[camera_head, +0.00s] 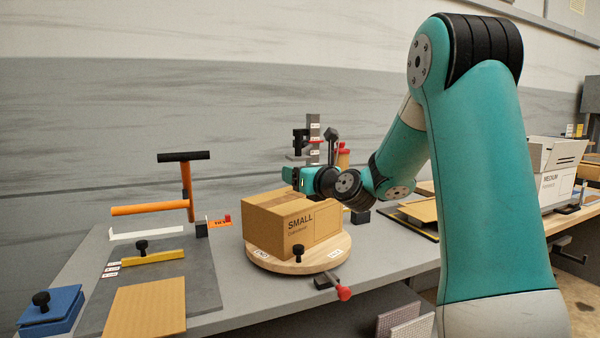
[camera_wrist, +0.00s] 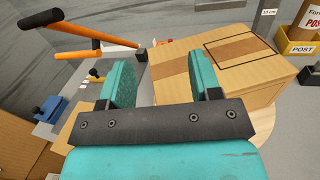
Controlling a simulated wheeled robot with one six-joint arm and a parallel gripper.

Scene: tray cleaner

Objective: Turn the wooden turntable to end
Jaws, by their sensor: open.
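The round wooden turntable (camera_head: 285,266) sits near the front edge of the grey bench, with white labels on its top; the left one seems to read END. A closed cardboard box (camera_head: 275,222) marked SMALL stands on it and hides much of it. A red-tipped lever (camera_head: 343,292) sticks out at its front right. My gripper (camera_head: 289,180) is above and behind the box, pointing left. In the wrist view my gripper (camera_wrist: 160,80) is open, its teal fingers apart, with the box (camera_wrist: 235,65) at the right finger and part of the turntable (camera_wrist: 265,138) below. Whether a finger touches the box is unclear.
An orange-handled tool with a black grip (camera_head: 184,157) stands at the left behind a yellow bar (camera_head: 152,257). A cardboard sheet (camera_head: 146,305) and a blue block (camera_head: 52,307) lie at the front left. A post stand (camera_head: 314,128) rises behind the box.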

